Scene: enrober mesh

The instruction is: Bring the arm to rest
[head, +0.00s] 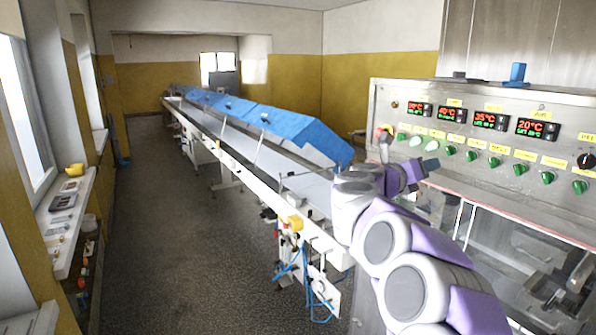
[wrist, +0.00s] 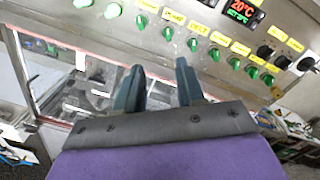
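My arm, with purple and white links, reaches up from the lower right of the head view. My gripper (head: 409,156) is in front of the left part of the steel control panel (head: 470,178). In the wrist view, my gripper (wrist: 158,68) has two dark teal fingers standing apart with an empty gap between them. The panel with its green knobs (wrist: 168,34) lies beyond the fingertips. I cannot tell how close the fingertips are to the panel. Nothing is held.
A long conveyor (head: 262,160) with blue covers (head: 270,122) runs back on the left of my arm. The grey floor (head: 175,245) left of it is open. A windowsill (head: 68,225) with small items lines the left wall. A glazed machine bay (head: 515,255) lies below the panel.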

